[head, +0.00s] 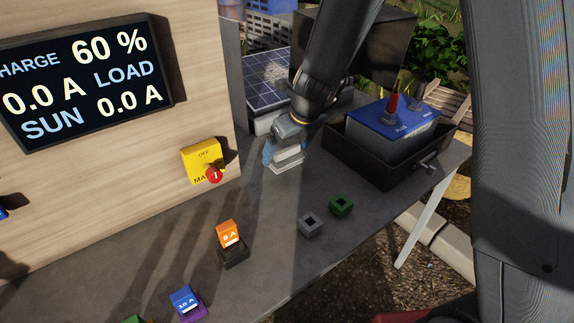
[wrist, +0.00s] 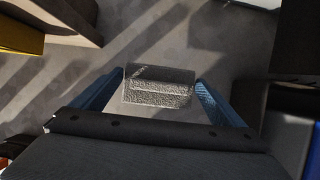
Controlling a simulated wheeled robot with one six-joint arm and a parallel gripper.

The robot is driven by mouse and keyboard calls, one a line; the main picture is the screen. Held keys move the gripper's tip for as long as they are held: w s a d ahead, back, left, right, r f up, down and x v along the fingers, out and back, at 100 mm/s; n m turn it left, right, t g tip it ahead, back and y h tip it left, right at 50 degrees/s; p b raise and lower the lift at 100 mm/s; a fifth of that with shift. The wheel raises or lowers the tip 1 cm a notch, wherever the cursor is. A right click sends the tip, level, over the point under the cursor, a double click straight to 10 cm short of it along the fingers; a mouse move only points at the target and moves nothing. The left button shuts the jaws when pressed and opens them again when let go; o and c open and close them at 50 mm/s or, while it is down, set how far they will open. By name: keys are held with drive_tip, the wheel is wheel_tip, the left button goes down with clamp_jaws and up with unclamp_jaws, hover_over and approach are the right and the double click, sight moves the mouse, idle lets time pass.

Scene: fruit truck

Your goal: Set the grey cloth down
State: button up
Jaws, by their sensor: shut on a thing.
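The folded grey cloth (head: 287,166) is between the blue fingers of my gripper (head: 286,152), low over the grey table in the head view. The gripper points down and is shut on the cloth. In the wrist view the cloth (wrist: 158,88) shows as a speckled, layered block between the two blue fingers. The cloth's underside is hidden, so I cannot tell whether it touches the table (head: 265,200).
A black tray (head: 375,170) holding a blue-topped battery (head: 390,125) stands close on the right. A solar panel (head: 270,78) lies behind. A yellow switch box (head: 203,160) is on the wooden panel at left. Grey (head: 310,224) and green (head: 341,206) blocks sit in front.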

sight(289, 157)
drive_tip(key=shift+f+b, duration=1.25)
drive_tip(key=shift+f, duration=0.8)
drive_tip(key=shift+f, duration=0.2)
drive_tip(key=o, duration=0.7)
drive_tip(key=shift+o, duration=0.2)
drive_tip(key=shift+r, duration=0.1)
